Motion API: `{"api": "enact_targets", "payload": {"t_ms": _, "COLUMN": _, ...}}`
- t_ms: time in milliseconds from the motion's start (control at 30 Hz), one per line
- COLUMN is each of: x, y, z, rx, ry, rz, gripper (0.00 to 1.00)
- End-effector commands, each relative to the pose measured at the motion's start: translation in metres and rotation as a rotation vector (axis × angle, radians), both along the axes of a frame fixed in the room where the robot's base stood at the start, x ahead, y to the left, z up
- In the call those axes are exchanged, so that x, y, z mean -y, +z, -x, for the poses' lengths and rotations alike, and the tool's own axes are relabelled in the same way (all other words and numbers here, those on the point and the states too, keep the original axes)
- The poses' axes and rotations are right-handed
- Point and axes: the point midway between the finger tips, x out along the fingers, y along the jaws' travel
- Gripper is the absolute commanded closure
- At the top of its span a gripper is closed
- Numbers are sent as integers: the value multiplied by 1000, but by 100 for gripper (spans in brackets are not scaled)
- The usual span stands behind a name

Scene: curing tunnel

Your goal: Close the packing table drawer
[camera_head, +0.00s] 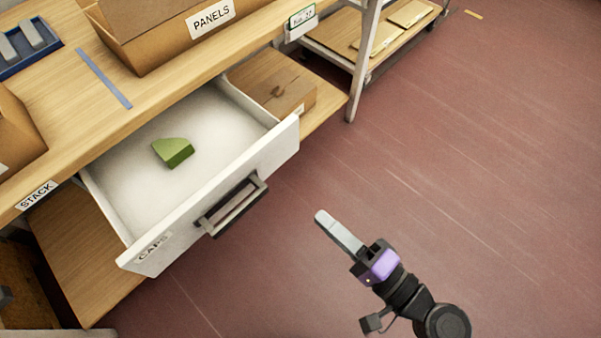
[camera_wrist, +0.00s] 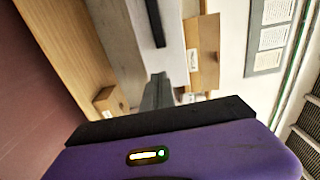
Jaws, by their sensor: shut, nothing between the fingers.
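The packing table drawer (camera_head: 215,195) is white, labelled CAPS, and stands pulled out from under the wooden packing table (camera_head: 165,73). Its dark handle (camera_head: 234,205) is on the front panel. A green block (camera_head: 173,152) lies inside the drawer. My gripper (camera_head: 324,218) is shut and empty, to the right of the handle in the head view and apart from it. In the wrist view the fingers (camera_wrist: 158,85) point forward, with pale panels and a dark bar beyond them; I cannot tell how far off these are.
A cardboard box marked PANELS (camera_head: 165,35) and a blue tray (camera_head: 27,46) are on the tabletop. A closed carton (camera_head: 272,82) sits on the lower shelf beside the drawer. A shelved cart (camera_head: 367,32) stands at the top. The red floor (camera_head: 450,170) on the right is clear.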

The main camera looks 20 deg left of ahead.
Motion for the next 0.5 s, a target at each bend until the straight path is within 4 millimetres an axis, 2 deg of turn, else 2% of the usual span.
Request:
{"api": "enact_targets", "payload": {"t_ms": 100, "x": -5, "y": 1, "z": 4, "rx": -4, "ry": 25, "rz": -5, "gripper": 100}}
{"api": "enact_targets", "payload": {"t_ms": 233, "x": -17, "y": 1, "z": 0, "rx": -3, "ry": 28, "rz": -5, "gripper": 100}}
{"api": "enact_targets", "payload": {"t_ms": 500, "x": -64, "y": 1, "z": -20, "rx": -3, "ry": 28, "rz": -2, "gripper": 100}}
